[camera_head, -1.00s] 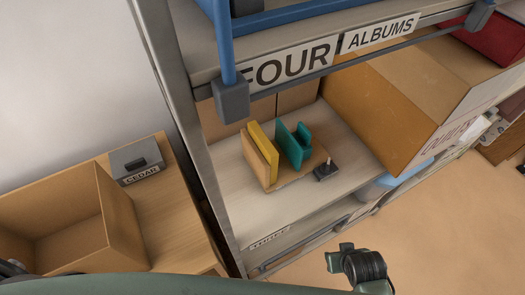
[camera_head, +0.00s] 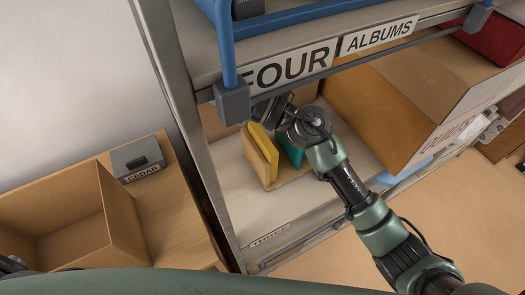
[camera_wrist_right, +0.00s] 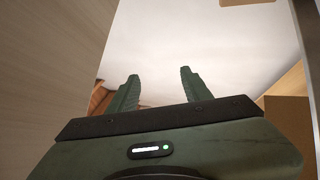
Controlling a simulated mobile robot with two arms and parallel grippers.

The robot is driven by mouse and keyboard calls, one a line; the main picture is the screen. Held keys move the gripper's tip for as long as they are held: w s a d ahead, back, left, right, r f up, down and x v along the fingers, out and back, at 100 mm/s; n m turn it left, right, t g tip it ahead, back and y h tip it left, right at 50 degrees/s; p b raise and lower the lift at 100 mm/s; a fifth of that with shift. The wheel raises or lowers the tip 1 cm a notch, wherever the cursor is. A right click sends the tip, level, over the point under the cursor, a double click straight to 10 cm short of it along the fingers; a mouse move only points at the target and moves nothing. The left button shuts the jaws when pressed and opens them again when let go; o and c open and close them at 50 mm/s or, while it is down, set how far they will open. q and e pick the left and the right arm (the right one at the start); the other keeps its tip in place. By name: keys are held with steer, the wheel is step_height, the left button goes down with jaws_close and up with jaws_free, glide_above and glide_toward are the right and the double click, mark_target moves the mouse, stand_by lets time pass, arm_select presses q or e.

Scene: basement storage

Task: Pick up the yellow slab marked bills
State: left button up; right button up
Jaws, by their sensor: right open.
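The yellow slab (camera_head: 263,149) stands on edge in a small tan holder (camera_head: 287,175) on the middle shelf. No lettering is readable on it. A teal piece (camera_head: 292,152) stands just to its right, mostly covered by my right arm. My right gripper (camera_wrist_right: 158,90) is open in the wrist view, with nothing between its fingers. In the head view the right hand is above and behind the slab, under the upper shelf, and its fingertips cannot be made out. The slab does not show in the wrist view.
The upper shelf edge with the FOUR sign (camera_head: 291,68) and a blue rack (camera_head: 223,45) are close above the hand. A large cardboard box (camera_head: 385,105) stands right. A CEDAR box (camera_head: 137,158) and open bin (camera_head: 115,218) are left. The shelf front is bare.

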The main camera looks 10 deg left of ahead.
steer(key=s+a+f+n+g+h, duration=0.3)
steer(key=a+n+g, duration=0.1)
steer(key=n+g, duration=0.1)
steer(key=n+t+h, duration=0.2)
steer(key=n+h, duration=0.2)
steer(key=h, duration=1.3)
glide_above(263, 138)
step_height(263, 138, down, 14)
steer(key=shift+f, duration=0.2)
steer(key=shift+d+f+h, duration=0.15)
steer(key=shift+f+h, duration=0.1)
steer(key=shift+h, duration=0.05)
steer(key=f+p, duration=0.2)
steer(key=f, duration=0.1)
steer(key=f+p, duration=0.2)
steer(key=f, duration=0.1)
steer(key=shift+w+a+f, duration=0.15)
steer(key=shift+w+a, duration=0.05)
steer(key=shift+f, duration=0.4)
steer(key=shift+s, duration=0.1)
